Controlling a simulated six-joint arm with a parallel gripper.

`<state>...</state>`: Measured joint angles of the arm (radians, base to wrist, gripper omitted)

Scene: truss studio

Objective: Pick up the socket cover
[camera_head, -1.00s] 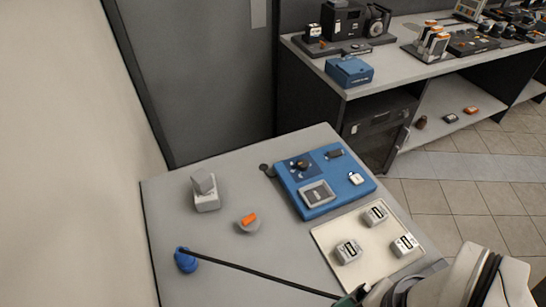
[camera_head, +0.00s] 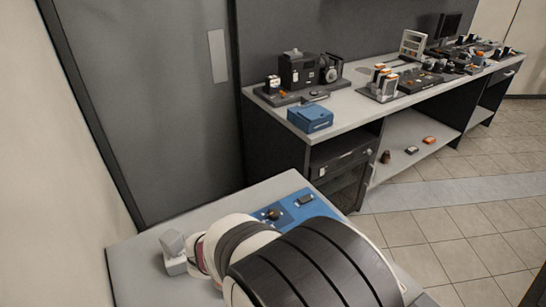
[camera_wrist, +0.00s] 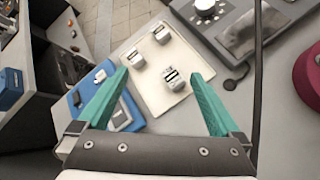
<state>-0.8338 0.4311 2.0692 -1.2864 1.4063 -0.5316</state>
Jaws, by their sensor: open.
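A grey box with a raised, tilted lid-like piece (camera_head: 174,250) stands at the left of the near table in the head view. It may be the socket cover, but I cannot tell for sure. My gripper (camera_wrist: 166,100) shows in the wrist view as two green fingers, spread wide and empty. Between and beyond the fingers is a cream board (camera_wrist: 152,92) bearing three small grey blocks, one of them a grey block with dark slots (camera_wrist: 176,80). In the head view my arm hides the board and much of the table.
A blue panel (camera_head: 292,207) is partly hidden behind my arm. In the wrist view a grey device with a knob (camera_wrist: 206,9) and a dark red object (camera_wrist: 309,75) lie to the right. A bench (camera_head: 350,105) with equipment stands behind.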

